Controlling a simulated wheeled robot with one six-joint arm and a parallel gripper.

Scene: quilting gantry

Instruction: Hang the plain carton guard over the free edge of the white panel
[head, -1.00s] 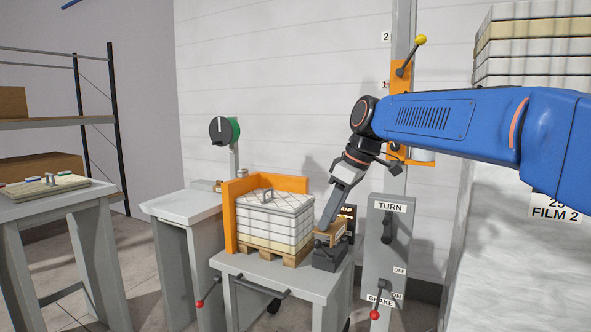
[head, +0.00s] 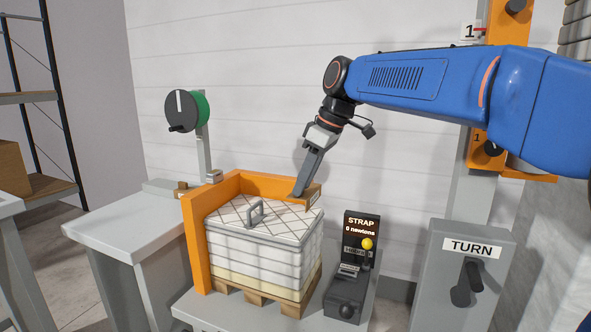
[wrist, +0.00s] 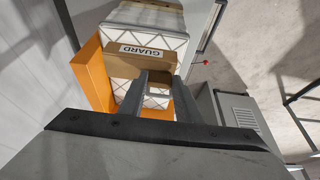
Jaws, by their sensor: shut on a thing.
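My gripper (head: 300,192) is shut on the brown carton guard. The guard (head: 315,195) shows as a small brown piece at the far right corner of the stack top, partly hidden by the fingers. In the wrist view, the guard (wrist: 128,66) carries a white GUARD label and lies in front of my fingers (wrist: 162,84). The white panel (head: 285,222), with diamond lines and a grey handle, lies on top of the white stack. Its left and back sides are beside the orange corner frame. I cannot tell whether the guard touches the panel.
The orange corner frame (head: 192,240) stands around the stack (head: 255,258), which sits on a wooden pallet (head: 262,297). A STRAP unit (head: 350,275) reading 0 newtons stands right of it, then a TURN box (head: 462,280). A grey table (head: 125,225) is at left.

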